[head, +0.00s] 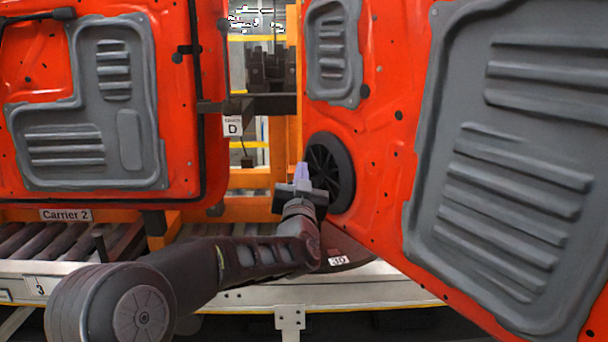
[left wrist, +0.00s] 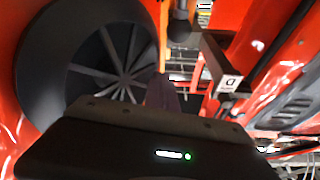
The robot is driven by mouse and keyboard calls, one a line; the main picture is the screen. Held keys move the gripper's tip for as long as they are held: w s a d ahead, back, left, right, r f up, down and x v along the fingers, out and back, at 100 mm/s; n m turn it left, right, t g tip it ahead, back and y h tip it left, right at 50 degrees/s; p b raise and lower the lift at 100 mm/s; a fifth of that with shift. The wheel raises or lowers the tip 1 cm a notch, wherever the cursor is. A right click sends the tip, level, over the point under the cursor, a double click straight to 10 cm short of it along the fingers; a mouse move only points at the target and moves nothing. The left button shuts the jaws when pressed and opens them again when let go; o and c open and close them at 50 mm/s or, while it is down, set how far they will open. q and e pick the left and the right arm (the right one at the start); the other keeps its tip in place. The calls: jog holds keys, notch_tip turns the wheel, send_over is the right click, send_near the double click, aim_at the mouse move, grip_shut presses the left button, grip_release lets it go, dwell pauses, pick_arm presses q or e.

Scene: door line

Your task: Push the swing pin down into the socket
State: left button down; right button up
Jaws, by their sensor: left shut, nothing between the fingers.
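My left gripper (head: 303,172) is shut and empty, pointing up in front of the black round speaker (head: 329,172) on the right orange door. It also shows in the left wrist view (left wrist: 163,92), fingers together, beside the speaker. A dark knob-ended part (left wrist: 182,24), which may be the swing pin, stands beyond the fingertips in the left wrist view, apart from them. A dark bracket bar (head: 268,104) spans the gap between the doors. I cannot make out the socket or how far the pin is down. My right gripper is out of view.
The left orange door (head: 185,130) and the right orange door (head: 385,180) flank a narrow gap. A white "D" label (head: 233,126) hangs at the gap. Below are rollers (head: 40,240) and a pale conveyor rail (head: 370,288). The right door slants close to my left arm.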

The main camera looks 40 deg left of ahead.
pick_arm(q)
jog(key=v, duration=0.7)
jog(key=shift+s+f, duration=0.2)
jog(key=shift+s, duration=0.25)
jog(key=shift+a, duration=0.1)
